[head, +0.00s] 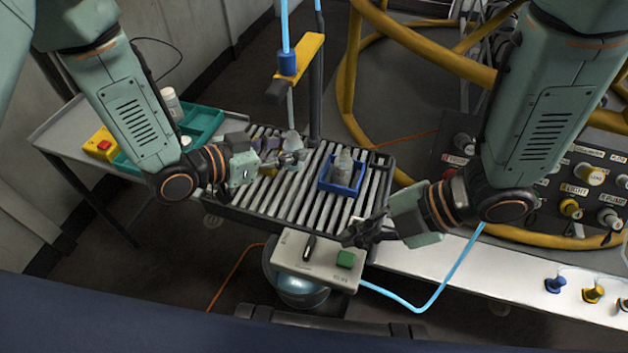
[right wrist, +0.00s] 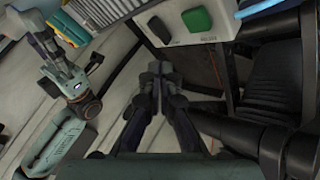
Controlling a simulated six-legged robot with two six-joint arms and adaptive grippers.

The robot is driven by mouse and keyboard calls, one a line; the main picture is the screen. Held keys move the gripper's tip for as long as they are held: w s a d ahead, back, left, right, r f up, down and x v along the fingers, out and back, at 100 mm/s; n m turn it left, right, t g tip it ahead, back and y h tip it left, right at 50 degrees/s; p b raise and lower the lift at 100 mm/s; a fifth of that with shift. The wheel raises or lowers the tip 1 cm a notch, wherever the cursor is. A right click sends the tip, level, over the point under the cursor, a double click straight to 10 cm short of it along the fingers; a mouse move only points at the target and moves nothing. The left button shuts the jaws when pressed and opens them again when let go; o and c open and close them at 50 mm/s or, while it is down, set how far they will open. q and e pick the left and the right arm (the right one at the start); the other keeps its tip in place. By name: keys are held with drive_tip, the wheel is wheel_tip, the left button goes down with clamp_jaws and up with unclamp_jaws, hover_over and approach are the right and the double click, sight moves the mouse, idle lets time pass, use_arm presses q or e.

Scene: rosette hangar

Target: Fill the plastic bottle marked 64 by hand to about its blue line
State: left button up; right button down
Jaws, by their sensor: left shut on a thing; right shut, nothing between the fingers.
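My left gripper (head: 287,158) is shut on a small pale bottle (head: 292,141) over the slatted rack. The bottle looks upright, with its top just under the thin filling tube (head: 290,104) below a blue fitting (head: 287,63). Its number, blue line and liquid level are too small to read. My right gripper (head: 352,236) is shut and empty, close to the control box (head: 290,262), which has a black lever (head: 309,247) and a green button (head: 345,259). In the right wrist view the shut fingertips (right wrist: 158,70) are apart from the green button (right wrist: 196,19).
A side table at left holds a green tray (head: 203,122) and a yellow box with a red button (head: 103,146). A knobbed panel (head: 585,195) is at right.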

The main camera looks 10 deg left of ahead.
idle(0.3)
wheel_tip(320, 180, up, 6)
idle(0.7)
